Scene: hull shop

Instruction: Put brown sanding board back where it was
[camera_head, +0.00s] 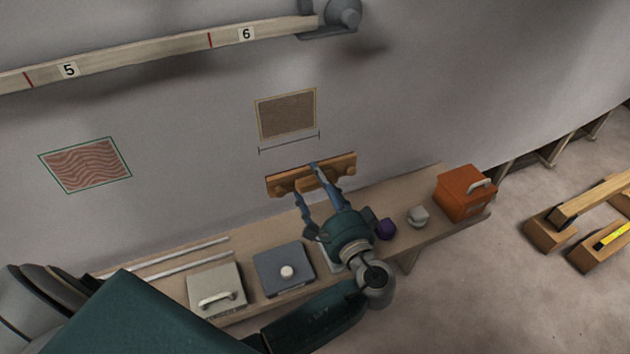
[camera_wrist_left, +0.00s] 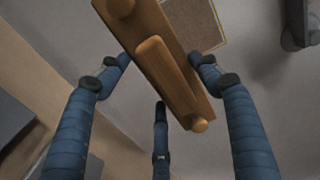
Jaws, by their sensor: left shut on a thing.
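The brown sanding board (camera_head: 339,168) is a long wooden board with a handle along it and a round knob near each end. My left gripper (camera_head: 318,180) is shut on it and holds it above the shelf, close to the wall. In the left wrist view the board (camera_wrist_left: 135,25) runs diagonally between the blue fingers of the gripper (camera_wrist_left: 163,85). On the wall above it is a brown panel (camera_head: 287,114) in a thin pale frame with a dark bracket line (camera_head: 290,142) under it. My right gripper is not in view.
A red wavy-patterned panel (camera_head: 84,165) is on the wall. A numbered beam (camera_head: 150,52) runs above.

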